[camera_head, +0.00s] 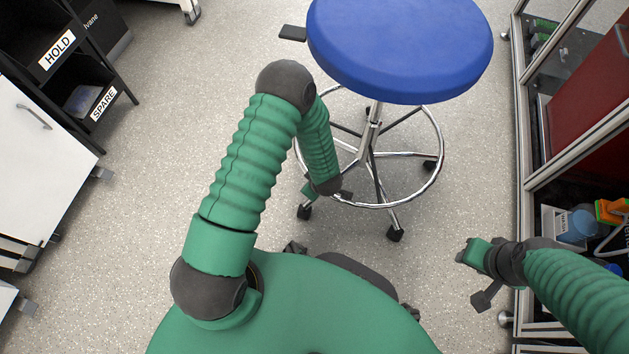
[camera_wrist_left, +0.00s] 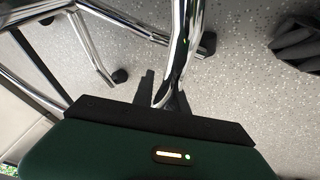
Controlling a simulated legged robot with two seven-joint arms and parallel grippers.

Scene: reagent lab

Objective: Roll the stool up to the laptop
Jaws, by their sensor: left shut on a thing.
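The stool has a round blue seat (camera_head: 400,45), a chrome foot ring and legs on black casters. It stands upright in front of me in the head view. My left gripper (camera_head: 308,191) is low at the near left side of the stool's foot ring. In the left wrist view the left gripper's black fingers (camera_wrist_left: 163,92) are shut on a chrome tube of the stool (camera_wrist_left: 182,50), which looks like the foot ring. My right gripper (camera_head: 465,254) is empty, right of the stool and apart from it; its finger gap is unclear. No laptop is in view.
A black shelf (camera_head: 85,75) labelled HOLD and SPARE and a white cabinet (camera_head: 40,125) stand at left. A metal-framed glass cabinet (camera_head: 530,150) with bottles stands at right, close to my right arm. The speckled floor (camera_head: 190,90) between shelf and stool is clear.

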